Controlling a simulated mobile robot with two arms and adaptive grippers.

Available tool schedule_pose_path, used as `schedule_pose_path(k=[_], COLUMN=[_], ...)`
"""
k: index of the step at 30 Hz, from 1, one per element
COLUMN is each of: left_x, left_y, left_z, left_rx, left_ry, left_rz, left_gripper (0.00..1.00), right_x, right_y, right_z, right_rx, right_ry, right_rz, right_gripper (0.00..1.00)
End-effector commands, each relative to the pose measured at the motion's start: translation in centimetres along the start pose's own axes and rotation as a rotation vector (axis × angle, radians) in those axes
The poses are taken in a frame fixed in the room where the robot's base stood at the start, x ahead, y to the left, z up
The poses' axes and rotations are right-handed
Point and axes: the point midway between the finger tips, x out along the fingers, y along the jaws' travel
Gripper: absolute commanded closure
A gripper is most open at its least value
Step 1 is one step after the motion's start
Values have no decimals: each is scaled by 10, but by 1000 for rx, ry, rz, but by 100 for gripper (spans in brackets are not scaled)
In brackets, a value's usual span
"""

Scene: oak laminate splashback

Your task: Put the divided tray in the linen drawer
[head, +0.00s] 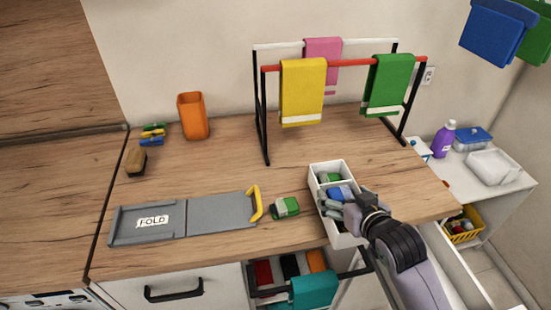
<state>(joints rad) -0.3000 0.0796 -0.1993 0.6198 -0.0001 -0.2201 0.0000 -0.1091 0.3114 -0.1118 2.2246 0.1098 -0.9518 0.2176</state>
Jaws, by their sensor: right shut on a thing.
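The white divided tray (314,178) is at the counter's front right, with green, blue and grey folded items in its compartments. My right gripper (352,212) is shut on the tray's right side and hides part of it. The tray's near end reaches the counter's front edge; I cannot tell whether it rests or is lifted. Below the counter, an open compartment holds red (264,273), black and orange (316,261) folded cloths; it may be the linen drawer, but no label shows. A teal towel (314,290) hangs at its front. My left gripper is not in view.
A green item (285,207) lies left of the tray, beside a grey folding board (215,217) with a yellow handle. A towel rack (262,110) stands behind. An orange bin (193,117) is at the back left. A white open drawer or panel (455,265) shows at right.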

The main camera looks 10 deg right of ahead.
Motion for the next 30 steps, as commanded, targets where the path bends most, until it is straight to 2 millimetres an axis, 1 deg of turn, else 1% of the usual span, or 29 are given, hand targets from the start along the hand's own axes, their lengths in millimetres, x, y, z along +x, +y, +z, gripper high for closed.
schedule_pose_path(k=[2, 5, 8, 15, 18, 21, 26, 30], left_x=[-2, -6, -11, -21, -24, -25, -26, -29], left_y=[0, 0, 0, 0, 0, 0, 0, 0], left_z=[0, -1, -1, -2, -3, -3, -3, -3], left_rx=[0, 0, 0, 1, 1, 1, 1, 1], left_ry=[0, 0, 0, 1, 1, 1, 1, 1], left_rz=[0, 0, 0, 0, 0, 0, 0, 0], left_gripper=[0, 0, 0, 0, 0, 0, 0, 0], right_x=[4, 17, 37, 92, 111, 123, 132, 145], right_y=[2, 2, 2, 1, 1, 1, 1, 1], right_z=[1, -6, -17, -44, -52, -57, -60, -68], right_rx=[0, 1, 2, 1, 1, 1, 1, 1], right_ry=[5, 8, 9, 7, 6, 6, 6, 7], right_rz=[-3, -4, -4, -4, -4, -4, -5, -4], right_gripper=[46, 46, 46, 46, 46, 46, 47, 47])
